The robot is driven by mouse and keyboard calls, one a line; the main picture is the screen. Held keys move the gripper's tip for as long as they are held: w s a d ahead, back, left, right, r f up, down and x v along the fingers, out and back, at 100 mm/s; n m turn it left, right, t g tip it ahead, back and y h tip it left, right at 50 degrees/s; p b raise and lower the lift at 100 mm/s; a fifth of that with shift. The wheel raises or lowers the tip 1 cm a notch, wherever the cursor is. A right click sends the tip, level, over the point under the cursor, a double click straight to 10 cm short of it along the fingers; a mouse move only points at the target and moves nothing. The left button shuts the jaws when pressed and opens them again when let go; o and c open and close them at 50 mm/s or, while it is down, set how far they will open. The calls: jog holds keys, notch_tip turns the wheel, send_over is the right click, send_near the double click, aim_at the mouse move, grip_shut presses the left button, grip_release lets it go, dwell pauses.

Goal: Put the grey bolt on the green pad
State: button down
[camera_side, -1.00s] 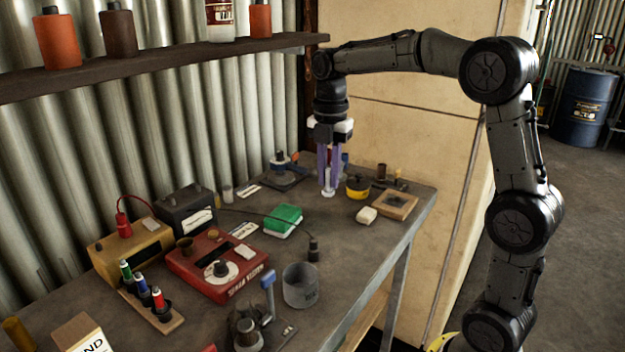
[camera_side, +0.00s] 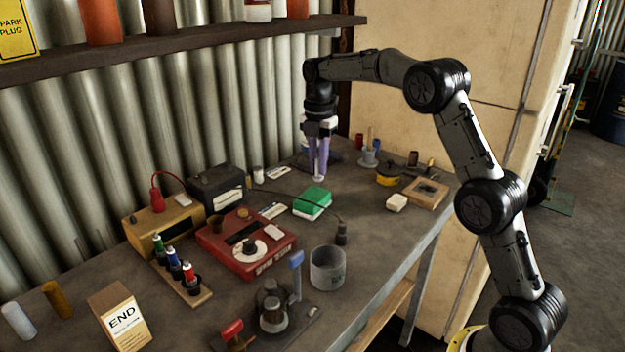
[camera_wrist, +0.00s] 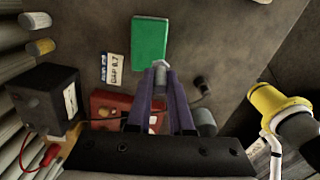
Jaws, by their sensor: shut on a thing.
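The green pad (camera_side: 315,197) lies on the bench near its middle, a flat green block with a paler lower edge. It also shows at the top of the wrist view (camera_wrist: 149,40). My gripper (camera_side: 318,174) has purple fingers pointing down and is just behind and above the pad in the side view. It is shut on the grey bolt (camera_wrist: 161,68), which shows as a small pale grey piece at the fingertips (camera_side: 319,179). The bolt appears clear of the bench. The fingers hide part of it.
A red meter (camera_side: 247,245) stands left of the pad and a grey cup (camera_side: 327,268) in front.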

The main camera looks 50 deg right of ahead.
jog(key=w+f, duration=0.2)
jog(key=shift+d+f, duration=0.25)
jog(key=shift+f, duration=0.05)
jog(key=shift+w+f, duration=0.15)
jog(key=shift+f, duration=1.45)
jog(key=shift+f, duration=0.1)
jog(key=c, duration=0.8)
grip_release()
jog(key=shift+f, duration=0.1)
notch_tip(320, 180, up, 12)
jog(key=shift+r, duration=0.25)
